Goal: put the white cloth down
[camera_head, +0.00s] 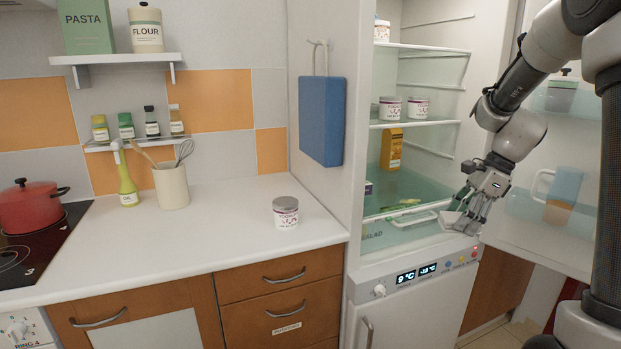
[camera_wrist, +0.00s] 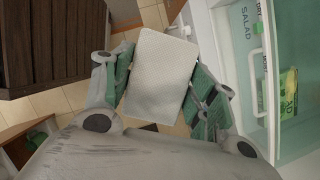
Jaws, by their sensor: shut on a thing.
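The white cloth (camera_wrist: 160,75) fills the space between the two green-padded fingers of my gripper (camera_wrist: 160,90) in the wrist view. It looks like a flat pale rectangle. In the head view my gripper (camera_head: 470,205) hangs in front of the open fridge, near the salad drawer's front edge. The cloth (camera_head: 456,222) shows there as a pale piece at the fingertips, partly hidden by the fingers. My gripper is shut on it, above the floor.
The fridge's salad drawer (camera_head: 400,232) is close to my gripper, with its open door at the right. The white counter (camera_head: 230,225) at left holds a jar (camera_head: 286,212) and a utensil pot (camera_head: 171,187), with clear room between.

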